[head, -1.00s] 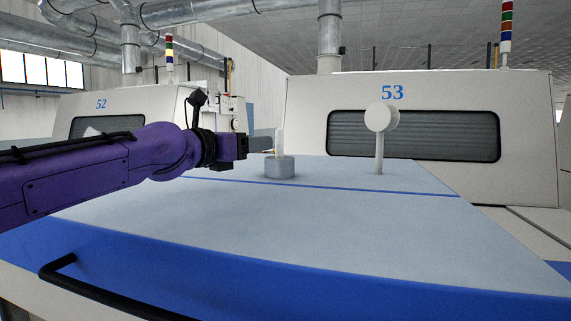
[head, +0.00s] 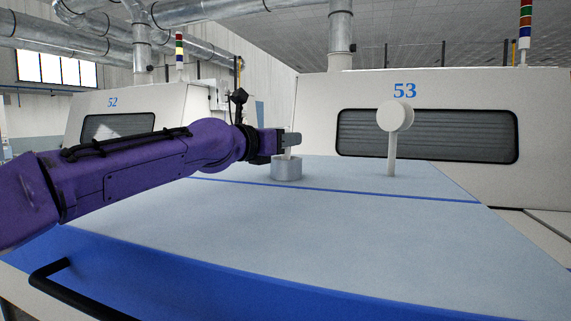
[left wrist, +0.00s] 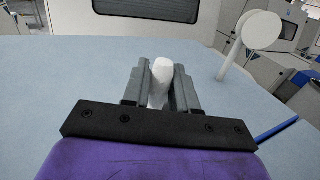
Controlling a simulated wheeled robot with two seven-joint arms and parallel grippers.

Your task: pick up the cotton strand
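The cotton strand is white and stands upright from a short grey cylindrical holder (head: 286,170) on the light blue surface. In the head view the strand (head: 289,152) is partly hidden by a grey finger. In the left wrist view the strand (left wrist: 160,81) stands between the two fingers, and its foot is hidden. My left gripper (head: 291,139) reaches in from the left, just above the holder. In the left wrist view my left gripper (left wrist: 162,72) is open around the strand, with narrow gaps beside it. My right gripper is not in view.
A white post with a round disc head (head: 394,118) stands to the right of the holder. Machine 53 (head: 435,160) rises behind, and machine 52 (head: 130,98) is at the back left. A black handle bar (head: 50,275) is at the front left. The surface in front is clear.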

